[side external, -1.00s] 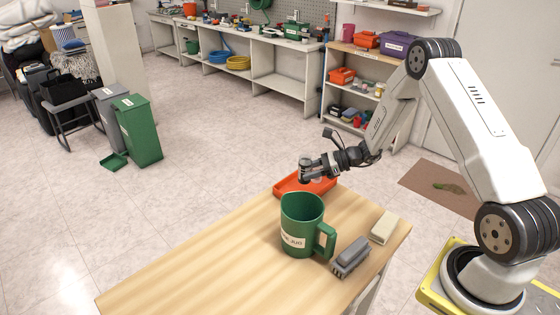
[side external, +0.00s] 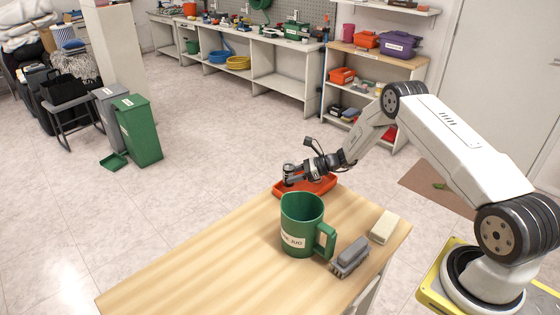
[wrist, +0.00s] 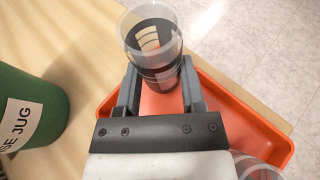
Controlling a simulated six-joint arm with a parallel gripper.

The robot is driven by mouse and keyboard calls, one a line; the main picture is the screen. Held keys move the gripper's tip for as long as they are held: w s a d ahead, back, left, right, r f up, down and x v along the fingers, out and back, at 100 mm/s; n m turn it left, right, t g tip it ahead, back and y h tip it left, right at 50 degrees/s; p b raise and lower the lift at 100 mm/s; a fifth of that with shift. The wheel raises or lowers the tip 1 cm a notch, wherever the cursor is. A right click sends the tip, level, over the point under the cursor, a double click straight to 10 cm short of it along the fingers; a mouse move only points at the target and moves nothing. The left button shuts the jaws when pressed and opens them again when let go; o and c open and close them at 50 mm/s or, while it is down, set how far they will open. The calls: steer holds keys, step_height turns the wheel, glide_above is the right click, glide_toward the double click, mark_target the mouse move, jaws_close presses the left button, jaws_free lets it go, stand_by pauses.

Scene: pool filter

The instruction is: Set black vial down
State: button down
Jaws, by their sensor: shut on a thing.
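The black vial (wrist: 152,52) is a clear-walled cup with a dark lower part and a pale label. My gripper (wrist: 155,88) is shut on it in the wrist view, with one finger on each side. The orange tray (wrist: 272,140) lies below the vial. In the side view my gripper (side external: 290,174) is low over the left part of the tray (side external: 322,188). The vial is too small there to make out clearly. I cannot tell whether its base touches the tray.
A second clear vessel (wrist: 256,169) shows in part at the tray's lower right. A green jug (side external: 300,218) stands in front of the tray. A grey brush (side external: 350,256) and a pale block (side external: 384,227) lie to its right. The table's left part (side external: 190,265) is bare.

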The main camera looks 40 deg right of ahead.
steer(key=shift+w+f, duration=0.1)
steer(key=shift+w+f, duration=0.15)
steer(key=shift+f, duration=1.5)
steer(key=shift+f, duration=0.15)
steer(key=shift+c, duration=2.4)
jaws_free()
steer(key=shift+d+r, duration=0.15)
steer(key=shift+r, duration=0.1)
steer(key=v, duration=1.1)
steer(key=shift+s+d, duration=0.25)
steer(key=shift+s, duration=0.15)
